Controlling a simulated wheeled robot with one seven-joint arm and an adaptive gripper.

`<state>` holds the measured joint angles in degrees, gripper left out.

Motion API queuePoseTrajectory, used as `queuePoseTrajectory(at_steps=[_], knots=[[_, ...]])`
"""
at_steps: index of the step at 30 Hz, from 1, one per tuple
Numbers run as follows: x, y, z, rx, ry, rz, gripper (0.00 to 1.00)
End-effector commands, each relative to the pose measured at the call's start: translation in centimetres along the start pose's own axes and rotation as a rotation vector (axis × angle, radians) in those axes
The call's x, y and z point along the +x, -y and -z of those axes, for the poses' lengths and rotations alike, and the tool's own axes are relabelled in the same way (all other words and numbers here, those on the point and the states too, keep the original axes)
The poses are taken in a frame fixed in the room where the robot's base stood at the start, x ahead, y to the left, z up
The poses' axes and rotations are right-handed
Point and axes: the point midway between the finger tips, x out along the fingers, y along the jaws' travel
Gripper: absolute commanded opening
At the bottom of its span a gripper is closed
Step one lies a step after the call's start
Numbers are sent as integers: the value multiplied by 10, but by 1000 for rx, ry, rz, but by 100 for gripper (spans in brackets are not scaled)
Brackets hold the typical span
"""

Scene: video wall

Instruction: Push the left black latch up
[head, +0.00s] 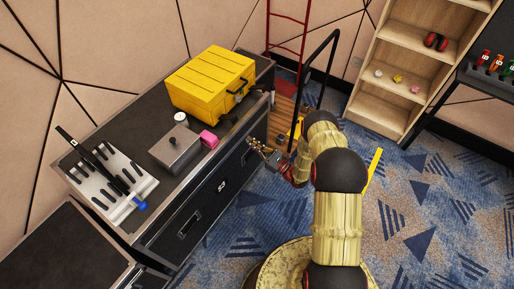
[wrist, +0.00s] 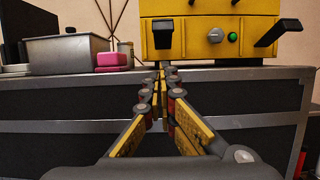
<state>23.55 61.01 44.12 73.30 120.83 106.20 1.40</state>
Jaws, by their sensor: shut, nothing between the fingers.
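The yellow box (head: 205,78) stands on the dark case near its far end; its front shows in the wrist view (wrist: 210,45). In the wrist view the left black latch (wrist: 163,33) hangs against the box front, left of centre. A second black latch (wrist: 278,33) sticks out at the right of the box. My gripper (wrist: 162,72) is shut and empty, its fingertips together in line just below the left latch; whether they touch it I cannot tell. In the head view my gripper (head: 254,144) is at the front side of the case, lower than the box.
A grey metal box (head: 175,147), a pink block (head: 208,139) and a white-topped can (head: 181,119) stand on the case left of the yellow box. A white tool rack (head: 110,185) is nearer. A wooden shelf (head: 385,95) stands at right. The carpet (head: 420,200) between is largely clear.

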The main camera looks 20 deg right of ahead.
Motion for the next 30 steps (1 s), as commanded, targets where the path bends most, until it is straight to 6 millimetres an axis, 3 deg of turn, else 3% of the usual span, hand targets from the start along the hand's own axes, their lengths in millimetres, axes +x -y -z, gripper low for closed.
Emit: queuePoseTrajectory(at_steps=[6, 12, 30], knots=[[43, -1, 0, -1, 2, -2, 0], [59, 0, -20, -1, 1, 0, 0], [67, 0, -29, 0, -3, 1, 0]])
